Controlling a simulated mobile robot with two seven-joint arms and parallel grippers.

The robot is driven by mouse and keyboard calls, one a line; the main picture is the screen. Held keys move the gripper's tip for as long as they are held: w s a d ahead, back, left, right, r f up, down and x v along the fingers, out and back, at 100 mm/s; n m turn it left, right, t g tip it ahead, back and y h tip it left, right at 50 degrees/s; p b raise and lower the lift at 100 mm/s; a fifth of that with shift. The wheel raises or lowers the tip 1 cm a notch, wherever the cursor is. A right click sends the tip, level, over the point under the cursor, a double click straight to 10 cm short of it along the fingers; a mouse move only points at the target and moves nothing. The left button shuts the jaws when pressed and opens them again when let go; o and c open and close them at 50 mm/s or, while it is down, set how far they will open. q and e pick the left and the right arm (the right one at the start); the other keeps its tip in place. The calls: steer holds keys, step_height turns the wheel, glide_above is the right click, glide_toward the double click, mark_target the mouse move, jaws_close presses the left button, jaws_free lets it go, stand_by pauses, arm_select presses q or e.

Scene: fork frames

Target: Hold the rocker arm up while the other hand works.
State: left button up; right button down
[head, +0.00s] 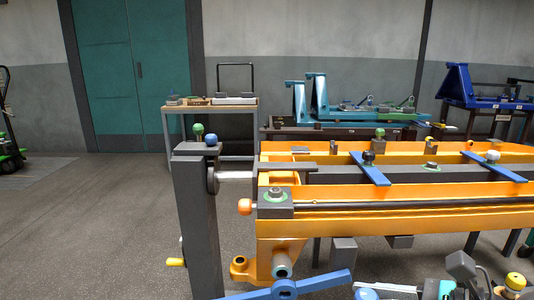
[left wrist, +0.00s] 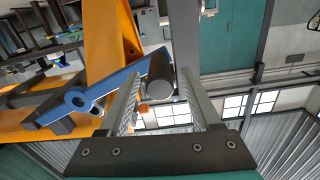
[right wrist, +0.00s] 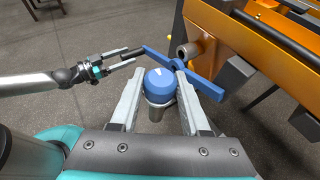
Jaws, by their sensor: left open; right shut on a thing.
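The blue rocker arm (head: 287,289) crosses the bottom of the head view, its right end higher in the picture. It also shows in the left wrist view (left wrist: 105,90) and right wrist view (right wrist: 205,82). A dark cylindrical grip (left wrist: 160,84) is at one end. My left gripper (left wrist: 162,72) is open, its fingers on either side of this grip; contact cannot be told. The left gripper also shows in the right wrist view (right wrist: 118,62). My right gripper (right wrist: 160,78) is shut on a blue knob (right wrist: 159,86) above a grey stem (right wrist: 156,110).
The orange machine frame (head: 400,219) stands close beyond the rocker arm, with a grey post (head: 196,215) at its left. Blue bars (head: 370,168) lie across its top. An orange ball knob (head: 245,207) sticks out. Open floor (head: 90,220) lies left.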

arm_select(q)
steer(key=shift+w, duration=2.1)
steer(key=shift+c, duration=0.2)
jaws_close()
